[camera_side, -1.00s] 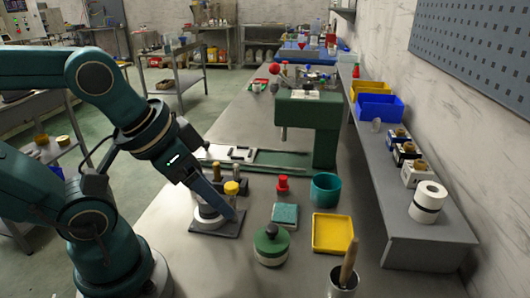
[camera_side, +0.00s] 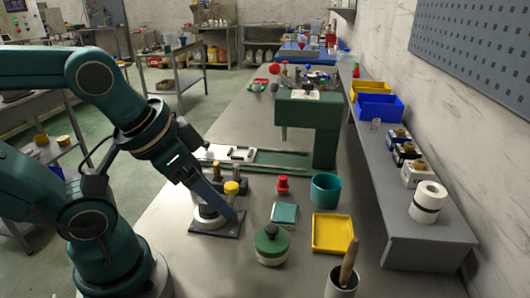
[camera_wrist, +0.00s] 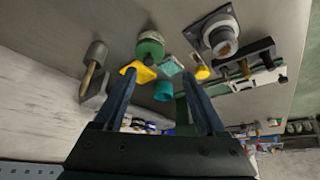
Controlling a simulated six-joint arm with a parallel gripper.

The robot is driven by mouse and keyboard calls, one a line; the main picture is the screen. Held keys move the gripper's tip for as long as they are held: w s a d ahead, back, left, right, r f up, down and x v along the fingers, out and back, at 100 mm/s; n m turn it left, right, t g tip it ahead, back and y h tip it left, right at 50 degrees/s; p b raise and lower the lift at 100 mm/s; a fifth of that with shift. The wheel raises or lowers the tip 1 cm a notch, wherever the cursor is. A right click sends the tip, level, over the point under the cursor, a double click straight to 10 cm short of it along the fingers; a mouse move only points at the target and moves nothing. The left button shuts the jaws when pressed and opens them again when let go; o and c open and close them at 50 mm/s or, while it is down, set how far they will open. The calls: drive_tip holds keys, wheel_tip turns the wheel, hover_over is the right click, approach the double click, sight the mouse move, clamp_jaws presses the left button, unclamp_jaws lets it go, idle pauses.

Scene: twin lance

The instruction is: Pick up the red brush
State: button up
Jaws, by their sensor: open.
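A small red knob-shaped piece (camera_side: 283,184) stands on the bench, left of the teal cup; I cannot tell whether it is the red brush. A wooden handle (camera_side: 348,262) stands in a grey cup at the front of the bench, and it also shows in the wrist view (camera_wrist: 88,78); no red shows on it. My gripper (camera_wrist: 159,69) is open and empty in the wrist view. In the side view its end is low over the dark plate with the round white-rimmed base, left of the red piece. I make out no red piece between the fingers.
A green-lidded pot (camera_side: 271,245), a teal square block (camera_side: 284,214), a yellow tray (camera_side: 333,234) and the teal cup (camera_side: 325,188) stand close together. A tall green machine (camera_side: 308,126) is behind them. A raised shelf (camera_side: 425,229) runs along the right wall.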

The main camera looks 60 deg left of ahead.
drive_tip(key=w+a+r+n+t, duration=0.1)
drive_tip(key=w+r+t, duration=0.1)
drive_tip(key=w+r, duration=0.35)
drive_tip(key=n+g+y, duration=0.1)
drive_tip(key=n+y, duration=0.1)
hover_over(282, 178)
drive_tip(key=s+d, duration=0.2)
drive_tip(key=d, duration=0.2)
wheel_tip(282, 178, down, 8)
drive_tip(key=a+f, duration=0.1)
drive_tip(key=f, duration=0.1)
drive_tip(key=a+f+g, duration=0.1)
drive_tip(key=f, duration=0.1)
drive_tip(key=a+f+g, duration=0.1)
drive_tip(key=f, duration=0.2)
drive_tip(key=shift+w+a+n+h, duration=0.15)
drive_tip(key=shift+w+n+h, duration=0.15)
drive_tip(key=shift+w+n, duration=0.1)
drive_tip(key=shift+a+f, duration=0.15)
drive_tip(key=shift+f, duration=0.55)
drive_tip(key=shift+x, duration=2.1)
clamp_jaws()
